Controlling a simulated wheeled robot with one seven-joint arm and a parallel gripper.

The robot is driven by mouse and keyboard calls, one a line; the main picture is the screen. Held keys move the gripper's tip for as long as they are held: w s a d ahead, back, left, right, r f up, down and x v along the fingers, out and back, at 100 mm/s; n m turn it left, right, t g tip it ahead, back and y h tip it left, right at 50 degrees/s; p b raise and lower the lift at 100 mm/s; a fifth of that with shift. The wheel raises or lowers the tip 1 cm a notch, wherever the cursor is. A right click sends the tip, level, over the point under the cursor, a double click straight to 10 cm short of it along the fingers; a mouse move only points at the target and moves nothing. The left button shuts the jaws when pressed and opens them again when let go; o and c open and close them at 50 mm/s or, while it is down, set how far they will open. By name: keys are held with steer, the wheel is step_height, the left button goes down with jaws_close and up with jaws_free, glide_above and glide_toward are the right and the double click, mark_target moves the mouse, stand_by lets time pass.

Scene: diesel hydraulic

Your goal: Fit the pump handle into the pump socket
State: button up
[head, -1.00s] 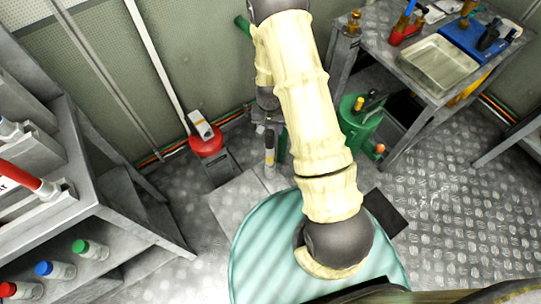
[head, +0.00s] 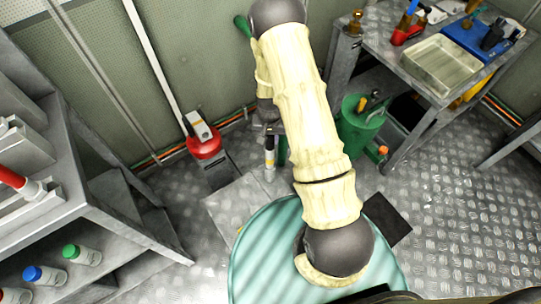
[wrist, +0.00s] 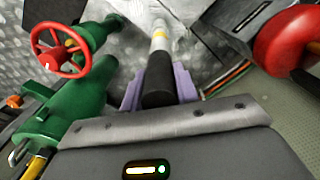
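The pump handle shows in the wrist view as a rod with a black grip (wrist: 157,82), a pale shaft and a yellow band. My gripper (wrist: 158,92) has its purple fingers on both sides of the black grip, closed against it. In the head view the handle (head: 270,153) hangs below my gripper (head: 269,130), roughly upright, beside my arm. A green pump-like body (wrist: 75,105) with a red handwheel (wrist: 60,52) is left of the handle in the wrist view. I cannot make out the pump socket for certain; the handle's far end is small and unclear.
A red canister (head: 204,146) stands by the wall, left of the handle. A green container (head: 358,125) stands right of my arm, near a metal table (head: 412,88). Grey shelving (head: 95,190) with bottles fills the left. The checker-plate floor at right (head: 450,220) is clear.

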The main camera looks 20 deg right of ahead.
steer(key=c, duration=0.3)
steer(key=shift+r+p, duration=5.3)
steer(key=shift+r, duration=1.25)
step_height(320, 180, up, 4)
steer(key=p, duration=0.3)
steer(key=r+n, duration=0.1)
steer(key=r, duration=0.1)
steer(key=w+r+n, duration=0.1)
steer(key=r, duration=0.2)
steer(key=w+r+n, duration=0.1)
steer(key=r, duration=0.1)
steer(key=shift+w+r+n, duration=0.15)
steer(key=shift+r+n, duration=0.2)
steer(key=shift+n, duration=0.05)
